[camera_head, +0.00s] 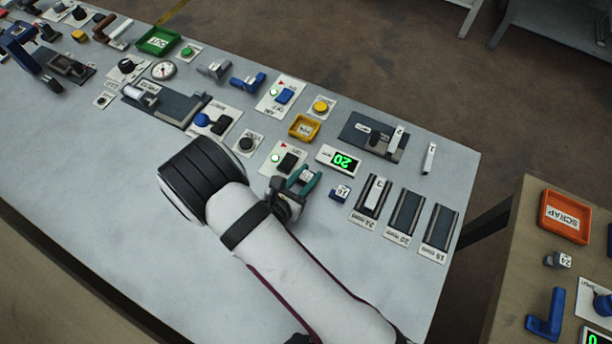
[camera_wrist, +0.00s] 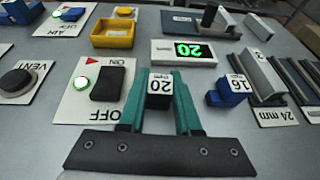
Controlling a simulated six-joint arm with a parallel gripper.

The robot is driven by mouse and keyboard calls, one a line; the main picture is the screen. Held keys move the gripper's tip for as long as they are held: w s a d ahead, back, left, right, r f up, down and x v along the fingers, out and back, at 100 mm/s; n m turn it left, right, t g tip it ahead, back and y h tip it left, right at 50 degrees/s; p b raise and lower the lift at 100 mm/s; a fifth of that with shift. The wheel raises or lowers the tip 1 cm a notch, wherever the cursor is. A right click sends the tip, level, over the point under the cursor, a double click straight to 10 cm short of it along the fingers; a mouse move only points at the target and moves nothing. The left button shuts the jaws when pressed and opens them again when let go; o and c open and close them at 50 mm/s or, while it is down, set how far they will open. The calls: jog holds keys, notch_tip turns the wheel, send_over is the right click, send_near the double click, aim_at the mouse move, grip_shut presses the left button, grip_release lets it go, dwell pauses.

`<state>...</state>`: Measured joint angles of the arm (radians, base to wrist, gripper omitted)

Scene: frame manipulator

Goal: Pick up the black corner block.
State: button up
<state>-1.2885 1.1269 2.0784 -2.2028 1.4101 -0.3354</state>
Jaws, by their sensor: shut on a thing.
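A small black corner block (camera_wrist: 158,101) with a white top face marked 20 sits between the teal fingers of my gripper (camera_wrist: 161,78) in the wrist view. The fingers press on it from both sides. In the head view my gripper (camera_head: 303,183) is right of the ON/OFF switch panel, and the block (camera_head: 305,177) shows only as a small piece between the fingers. Whether the block touches the table cannot be told. A blue corner block (camera_wrist: 228,96) marked 16 stands just right of the gripper, apart from it; it also shows in the head view (camera_head: 340,193).
A display reading 20 (camera_head: 338,159) and a yellow tray (camera_head: 304,127) lie beyond the gripper. The ON/OFF panel (camera_wrist: 95,92) is close on its left. Labelled dark slots (camera_head: 404,212) stand to the right. The table's near side is clear.

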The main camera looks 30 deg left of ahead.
grip_shut()
jog(key=shift+r, duration=0.1)
